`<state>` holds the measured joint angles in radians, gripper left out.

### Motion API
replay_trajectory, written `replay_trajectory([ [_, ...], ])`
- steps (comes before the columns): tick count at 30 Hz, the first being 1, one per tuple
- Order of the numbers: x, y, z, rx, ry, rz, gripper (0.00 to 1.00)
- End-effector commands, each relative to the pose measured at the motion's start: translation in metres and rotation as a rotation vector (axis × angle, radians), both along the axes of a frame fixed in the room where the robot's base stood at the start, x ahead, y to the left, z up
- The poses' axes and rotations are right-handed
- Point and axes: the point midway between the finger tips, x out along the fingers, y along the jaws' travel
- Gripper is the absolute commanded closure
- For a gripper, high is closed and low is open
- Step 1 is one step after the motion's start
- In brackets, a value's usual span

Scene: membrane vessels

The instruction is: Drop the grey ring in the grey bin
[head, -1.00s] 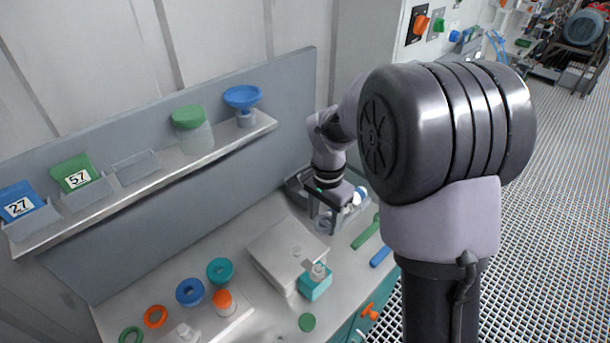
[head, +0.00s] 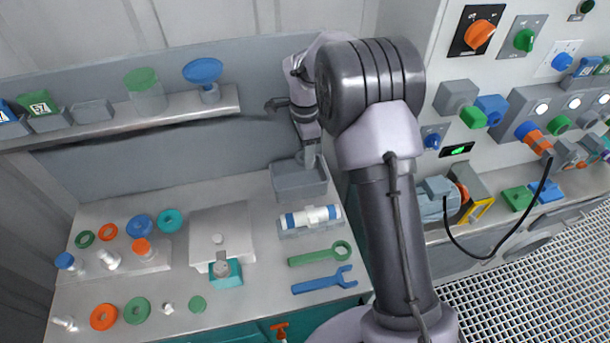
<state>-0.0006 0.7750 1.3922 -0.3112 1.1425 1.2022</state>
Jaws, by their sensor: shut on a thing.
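The grey bin (head: 299,186) is an open box at the back right of the bench, against the grey back panel. My gripper (head: 311,160) points down over the bin, near its back right part. It is shut on a small grey thing, which I take to be the grey ring; its outline is hard to make out against the grey bin and jaws. I cannot tell whether it hangs above the rim or reaches inside.
A white cylinder with blue bands (head: 310,217) lies in a holder in front of the bin. Green (head: 319,254) and blue (head: 324,280) wrenches lie nearer. A raised grey block (head: 221,234) stands left. A shelf (head: 120,118) runs along the back panel.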

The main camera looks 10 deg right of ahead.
Motion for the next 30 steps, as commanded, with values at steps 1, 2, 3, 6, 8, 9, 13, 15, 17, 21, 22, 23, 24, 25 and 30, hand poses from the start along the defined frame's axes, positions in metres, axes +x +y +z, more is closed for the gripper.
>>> replay_trajectory([
  [1,0.001,0.0,0.0,0.0,0.0,-0.004,0.89],
  [2,0.001,0.0,-0.001,0.0,0.0,-0.006,0.9],
  [3,0.001,0.0,-0.003,0.0,0.0,-0.008,0.9],
  [6,0.001,0.0,-0.012,0.0,0.001,-0.008,0.9],
  [8,0.001,0.0,-0.02,0.0,0.001,-0.008,0.9],
  [9,0.001,0.0,-0.026,0.0,0.0,-0.008,0.9],
  [13,0.001,0.0,-0.048,0.001,0.001,-0.008,0.9],
  [15,0.001,0.0,-0.057,0.001,0.001,-0.008,0.9],
  [17,0.001,0.0,-0.062,0.0,0.0,-0.008,0.9],
  [21,0.001,0.0,-0.061,0.0,0.0,-0.008,0.9],
  [22,0.001,0.0,-0.061,0.0,0.0,-0.008,0.9],
  [23,0.001,0.0,-0.061,0.0,0.0,-0.008,0.9],
  [24,0.001,0.0,-0.06,0.0,0.0,-0.007,0.9],
  [25,0.001,0.0,-0.06,0.0,0.0,-0.007,0.46],
  [30,0.001,0.0,-0.06,0.0,0.0,-0.007,0.27],
])
